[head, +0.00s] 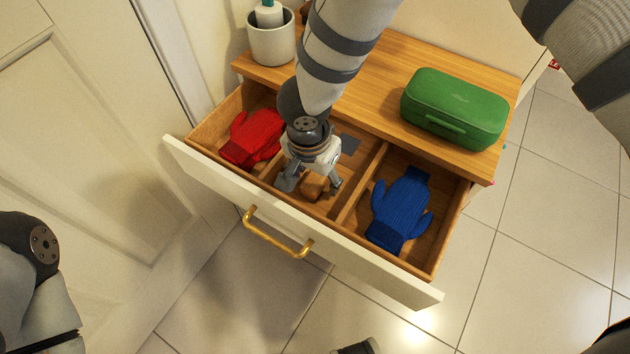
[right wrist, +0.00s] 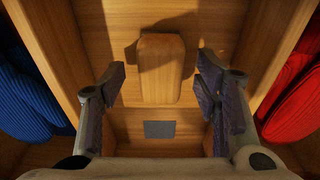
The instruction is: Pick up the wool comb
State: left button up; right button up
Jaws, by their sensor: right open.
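A brown wooden piece (head: 314,186), which I take to be the wool comb, lies in the middle compartment of the open drawer. In the right wrist view it is a smooth rounded block (right wrist: 162,68); no teeth can be made out. My right gripper (head: 309,186) points down into this compartment. Its fingers are open, one on each side of the block in the right wrist view (right wrist: 160,88), with clear gaps. The gripper partly hides the block in the head view.
Divider walls (head: 361,184) flank the middle compartment. A red glove (head: 252,136) lies in the left compartment and a blue glove (head: 401,211) in the right. A flat grey rectangle (head: 349,145) lies farther back. A green box (head: 455,108) and white cup (head: 271,42) stand on top.

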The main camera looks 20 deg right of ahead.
jog(key=shift+f, duration=0.3)
grip_shut()
jog(key=shift+r, duration=0.1)
